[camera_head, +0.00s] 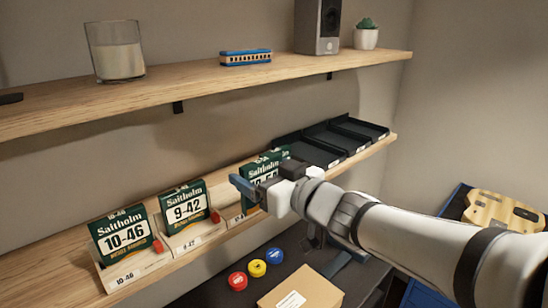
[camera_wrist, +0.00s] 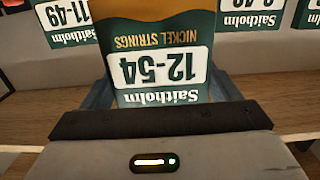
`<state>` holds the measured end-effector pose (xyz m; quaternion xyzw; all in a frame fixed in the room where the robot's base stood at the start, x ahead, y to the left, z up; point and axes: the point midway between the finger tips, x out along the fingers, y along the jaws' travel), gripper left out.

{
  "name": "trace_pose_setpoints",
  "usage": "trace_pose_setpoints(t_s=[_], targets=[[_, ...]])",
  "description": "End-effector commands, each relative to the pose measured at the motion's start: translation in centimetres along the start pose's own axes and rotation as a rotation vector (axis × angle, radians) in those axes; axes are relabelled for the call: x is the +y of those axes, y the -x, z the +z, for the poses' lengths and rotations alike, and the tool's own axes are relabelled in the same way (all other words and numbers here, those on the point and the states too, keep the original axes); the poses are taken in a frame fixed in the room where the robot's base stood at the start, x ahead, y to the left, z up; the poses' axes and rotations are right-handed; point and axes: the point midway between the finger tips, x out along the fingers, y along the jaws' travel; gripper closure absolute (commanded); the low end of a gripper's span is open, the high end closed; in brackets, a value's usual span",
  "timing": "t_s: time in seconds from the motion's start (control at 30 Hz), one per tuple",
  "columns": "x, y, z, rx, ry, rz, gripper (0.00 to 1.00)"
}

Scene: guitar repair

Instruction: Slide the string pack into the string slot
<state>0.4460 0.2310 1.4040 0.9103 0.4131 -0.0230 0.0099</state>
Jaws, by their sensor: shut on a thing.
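My gripper (camera_head: 256,187) is shut on a green string pack (camera_wrist: 160,70), marked Saitholm 12-54 nickel strings, which appears upside down in the wrist view. Its blue fingers lie at the pack's two sides. In the head view my gripper is in front of the lower shelf, right of the 9-42 pack (camera_head: 186,208), and covers much of the packs there. A pale wooden slot (camera_head: 234,214) shows left of my gripper, partly hidden, its label too small to read surely. I cannot tell whether the held pack is inside it.
The 10-46 pack (camera_head: 124,236) stands in a slot at the left. An 11-49 pack (camera_wrist: 66,20) is beside the held pack in the wrist view. Black trays (camera_head: 330,140) sit farther right on the lower shelf (camera_head: 190,258). The upper shelf (camera_head: 200,78) is overhead.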

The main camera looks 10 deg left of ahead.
Motion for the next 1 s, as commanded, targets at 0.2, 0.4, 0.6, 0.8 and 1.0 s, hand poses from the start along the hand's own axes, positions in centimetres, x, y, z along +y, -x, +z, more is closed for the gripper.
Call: trace_pose_setpoints(t_s=[0.2,0.4,0.6,0.8,1.0], targets=[[-0.2,-1.0,0.1,-0.001,0.0,-0.006,0.43],[-0.2,-2.5,0.1,-0.001,0.0,-0.007,0.43],[-0.3,-3.9,0.0,-0.001,0.001,-0.008,0.43],[-0.3,-5.3,-0.1,0.0,0.001,-0.007,0.43],[-0.3,-6.7,-0.2,0.0,0.001,-0.007,0.43]])
